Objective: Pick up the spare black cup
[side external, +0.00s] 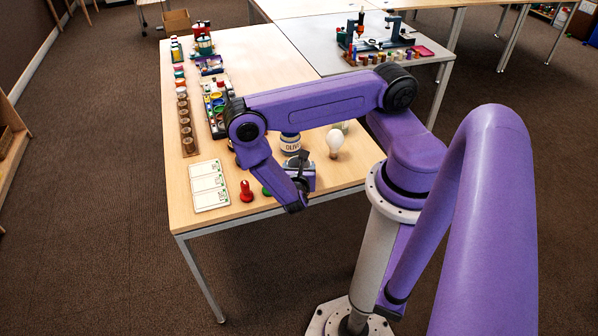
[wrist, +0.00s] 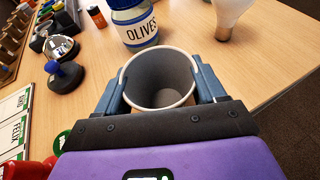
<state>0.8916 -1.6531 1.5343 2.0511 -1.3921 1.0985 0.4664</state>
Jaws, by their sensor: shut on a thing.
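In the wrist view a cup (wrist: 160,62) with a pale rim and grey inside sits between the two blue-grey fingers of my gripper (wrist: 160,85). The fingers press on its opposite sides, with its mouth toward the camera. Its outer wall is mostly hidden, and no black shows on the part I see. In the side view my gripper (side external: 301,178) is low at the table's near edge, and the cup cannot be made out clearly there. I cannot tell whether the cup touches the table.
An olives jar (wrist: 134,25) stands just beyond the cup, with a light bulb (wrist: 230,14) to its right. Name cards (side external: 209,185), a red stamp-like piece (side external: 246,192) and a blue-knobbed piece (wrist: 65,75) are to the left. A row of brown pots (side external: 186,125) lines the table's left edge.

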